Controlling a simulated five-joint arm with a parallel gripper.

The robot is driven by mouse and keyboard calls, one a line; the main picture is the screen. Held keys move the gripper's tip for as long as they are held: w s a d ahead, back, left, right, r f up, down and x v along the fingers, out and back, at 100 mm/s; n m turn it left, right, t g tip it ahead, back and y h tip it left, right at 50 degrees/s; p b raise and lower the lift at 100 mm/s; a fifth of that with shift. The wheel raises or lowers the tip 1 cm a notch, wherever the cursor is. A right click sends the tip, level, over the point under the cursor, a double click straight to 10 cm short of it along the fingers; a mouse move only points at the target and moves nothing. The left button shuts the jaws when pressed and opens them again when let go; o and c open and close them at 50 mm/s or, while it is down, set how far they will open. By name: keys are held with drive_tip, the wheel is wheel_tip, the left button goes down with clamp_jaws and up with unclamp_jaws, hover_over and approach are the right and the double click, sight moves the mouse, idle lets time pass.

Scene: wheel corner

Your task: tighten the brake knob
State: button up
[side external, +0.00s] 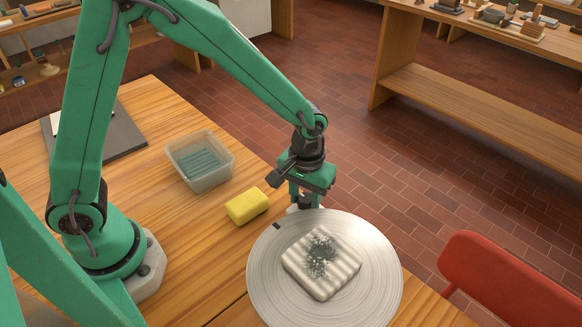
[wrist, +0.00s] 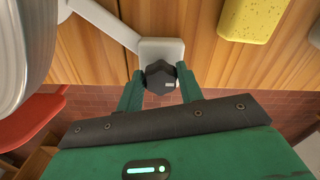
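The brake knob (wrist: 160,77) is a dark, faceted knob on a pale grey block (wrist: 161,48) at the wheel's edge, in the wrist view. My gripper (wrist: 160,84) has its two green fingers on either side of the knob, with no clear gap between them and it. In the side view my gripper (side external: 302,200) points down at the far rim of the round, ridged wheel head (side external: 270,268). The knob is hidden there behind the gripper. Part of the wheel head (wrist: 20,45) shows at the left of the wrist view. Any turn of the knob cannot be told.
A ridged white slab (side external: 300,265) with a dark speckled patch lies on the wheel head. A yellow sponge (side external: 247,206) and a translucent tub (side external: 200,162) stand on the wooden table (side external: 190,245) left of the gripper. A red chair (side external: 505,280) stands at the right.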

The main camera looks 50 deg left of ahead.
drive_tip(key=shift+m, duration=0.3)
drive_tip(key=m, duration=0.4)
drive_tip(key=shift+a, duration=0.1)
drive_tip(key=m, duration=0.4)
drive_tip(key=shift+m, duration=0.4)
drive_tip(key=m, duration=0.4)
drive_tip(key=shift+a+r, duration=0.1)
drive_tip(key=m, duration=0.5)
drive_tip(key=shift+w, duration=0.15)
drive_tip(key=o, duration=1)
